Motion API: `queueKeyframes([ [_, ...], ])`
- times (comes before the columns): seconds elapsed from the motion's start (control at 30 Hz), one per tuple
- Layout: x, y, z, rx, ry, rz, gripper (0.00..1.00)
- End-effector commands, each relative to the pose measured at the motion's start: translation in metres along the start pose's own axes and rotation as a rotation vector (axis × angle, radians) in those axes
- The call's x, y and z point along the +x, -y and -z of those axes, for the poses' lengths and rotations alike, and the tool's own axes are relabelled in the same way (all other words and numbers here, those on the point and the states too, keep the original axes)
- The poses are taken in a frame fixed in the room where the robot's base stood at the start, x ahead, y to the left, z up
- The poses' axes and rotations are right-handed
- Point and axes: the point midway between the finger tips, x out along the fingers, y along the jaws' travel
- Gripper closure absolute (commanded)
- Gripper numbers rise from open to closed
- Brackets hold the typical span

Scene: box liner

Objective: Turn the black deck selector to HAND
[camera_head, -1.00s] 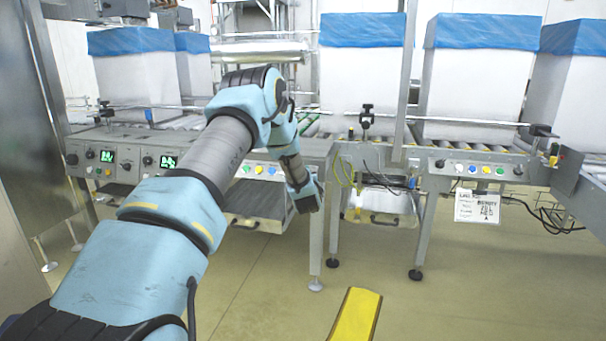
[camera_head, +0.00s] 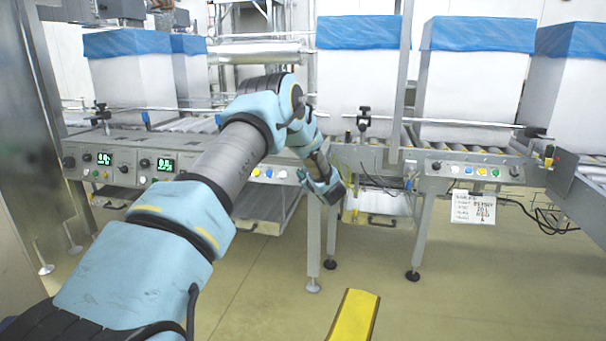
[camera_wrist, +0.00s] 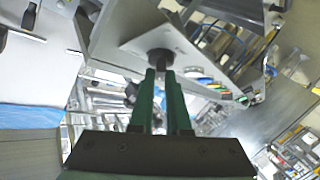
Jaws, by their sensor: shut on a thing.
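The black deck selector (camera_wrist: 160,59) is a dark round knob on a grey panel (camera_wrist: 140,38), seen end-on in the wrist view. My gripper's green fingers (camera_wrist: 161,77) meet it at their tips, one on each side. The gripper is shut on the knob. The selector's pointer and markings cannot be read. In the head view my gripper (camera_head: 330,192) is at the right end of the left conveyor's front panel and hides the selector. Blue (camera_head: 269,173) and white (camera_head: 282,174) buttons show just left of it.
Another panel on the right has a similar black knob (camera_head: 437,165) and coloured buttons. A paper sign (camera_head: 473,206) hangs below it. Loose cables (camera_wrist: 225,38) are near the gripper. White boxes with blue liners (camera_head: 358,33) stand on the conveyors.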

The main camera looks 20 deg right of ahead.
Motion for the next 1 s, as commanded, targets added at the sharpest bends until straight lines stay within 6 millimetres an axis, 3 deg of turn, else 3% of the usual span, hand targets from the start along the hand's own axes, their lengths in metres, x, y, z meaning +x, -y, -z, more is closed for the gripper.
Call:
queueKeyframes([
  [0.2,0.000,0.000,0.001,-0.002,-0.002,0.000,1.00],
  [0.23,0.000,0.000,0.001,-0.002,-0.002,0.000,0.84],
  [0.5,0.000,0.000,0.001,-0.001,-0.001,0.000,0.55],
  [0.8,-0.003,-0.001,0.000,0.000,0.000,-0.001,0.55],
  [1.0,-0.030,-0.001,0.001,0.001,0.002,-0.002,0.55],
])
